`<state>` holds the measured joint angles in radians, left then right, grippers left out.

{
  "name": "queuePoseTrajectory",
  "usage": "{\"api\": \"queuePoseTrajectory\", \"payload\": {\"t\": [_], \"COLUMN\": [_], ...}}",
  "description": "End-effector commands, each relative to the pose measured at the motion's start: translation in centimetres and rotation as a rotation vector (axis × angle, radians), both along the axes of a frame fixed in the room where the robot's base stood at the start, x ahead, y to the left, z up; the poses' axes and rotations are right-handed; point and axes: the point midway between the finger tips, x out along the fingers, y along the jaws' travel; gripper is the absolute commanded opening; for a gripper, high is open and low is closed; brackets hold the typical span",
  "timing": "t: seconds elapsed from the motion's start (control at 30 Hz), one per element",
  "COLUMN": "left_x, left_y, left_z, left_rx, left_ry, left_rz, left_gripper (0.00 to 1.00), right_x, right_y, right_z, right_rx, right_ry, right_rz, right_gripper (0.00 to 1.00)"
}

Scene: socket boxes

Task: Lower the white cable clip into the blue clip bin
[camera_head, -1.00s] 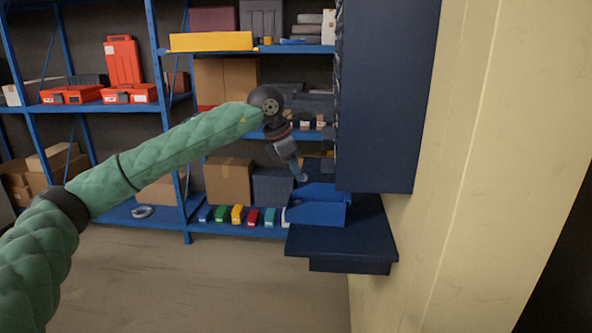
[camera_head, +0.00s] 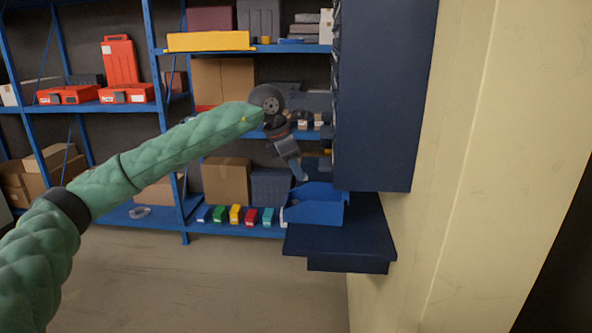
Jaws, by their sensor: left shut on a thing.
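The blue clip bin (camera_head: 317,209) stands on a dark blue ledge (camera_head: 340,238) below a tall dark blue cabinet. My left gripper (camera_head: 303,178) reaches in from the left on a green-sleeved arm and points down at the back left rim of the bin. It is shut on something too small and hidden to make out. The white cable clip cannot be made out. I cannot tell whether the fingertips are inside the bin or just behind its rim. My right gripper is not in view.
The dark blue cabinet (camera_head: 385,95) hangs right above the ledge, close to the bin. A cream wall (camera_head: 465,170) is at the right. Blue shelving behind holds cardboard boxes (camera_head: 227,181), a grey crate (camera_head: 271,187) and several small coloured bins (camera_head: 236,214). The floor at left is clear.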

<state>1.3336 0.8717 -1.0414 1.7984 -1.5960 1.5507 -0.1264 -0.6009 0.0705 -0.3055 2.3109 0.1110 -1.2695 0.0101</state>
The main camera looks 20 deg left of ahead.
Motion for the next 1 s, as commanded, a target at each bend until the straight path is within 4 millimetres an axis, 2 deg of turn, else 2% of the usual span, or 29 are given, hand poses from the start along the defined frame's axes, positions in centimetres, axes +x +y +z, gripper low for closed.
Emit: {"api": "queuePoseTrajectory", "payload": {"t": [1.0], "left_x": [0.0], "left_y": [0.0], "left_z": [-4.1], "left_rx": [0.000], "left_ry": [0.001], "left_rz": [0.000], "left_gripper": [0.00], "right_x": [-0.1], "right_y": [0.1], "right_z": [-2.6], "right_rx": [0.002], "right_ry": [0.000], "right_rz": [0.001], "right_gripper": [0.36]}}
